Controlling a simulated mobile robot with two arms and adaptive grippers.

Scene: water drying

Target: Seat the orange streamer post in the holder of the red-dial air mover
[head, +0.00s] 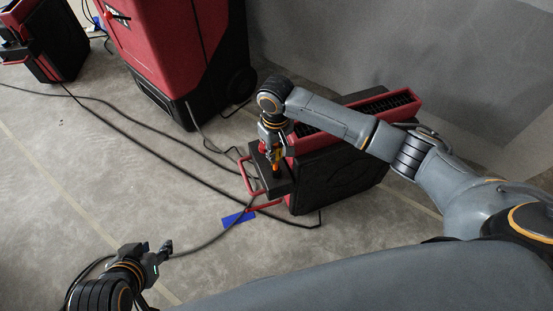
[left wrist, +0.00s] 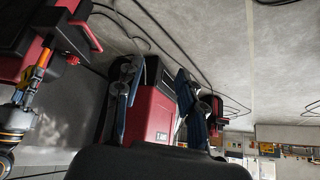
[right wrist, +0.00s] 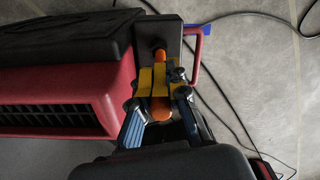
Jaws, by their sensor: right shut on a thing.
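My right gripper (head: 275,157) is shut on the orange streamer post (right wrist: 160,108), on its yellow part, at the end of a red and black air mover (head: 338,174). In the right wrist view the fingers of the right gripper (right wrist: 158,108) flank the post. Its far orange end points at a dark round spot on the black end block (right wrist: 170,35); I cannot tell whether it is inside. The post also shows in the left wrist view (left wrist: 40,66), near a red knob (left wrist: 73,60), possibly the dial. My left gripper (head: 166,248) is open and empty, fingers apart in the left wrist view (left wrist: 153,80).
A large red and black machine (head: 185,45) stands at the back, and another red and black unit (head: 45,50) stands far left. Dark cables (head: 130,128) cross the concrete floor. A blue floor mark (head: 238,218) lies by the air mover.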

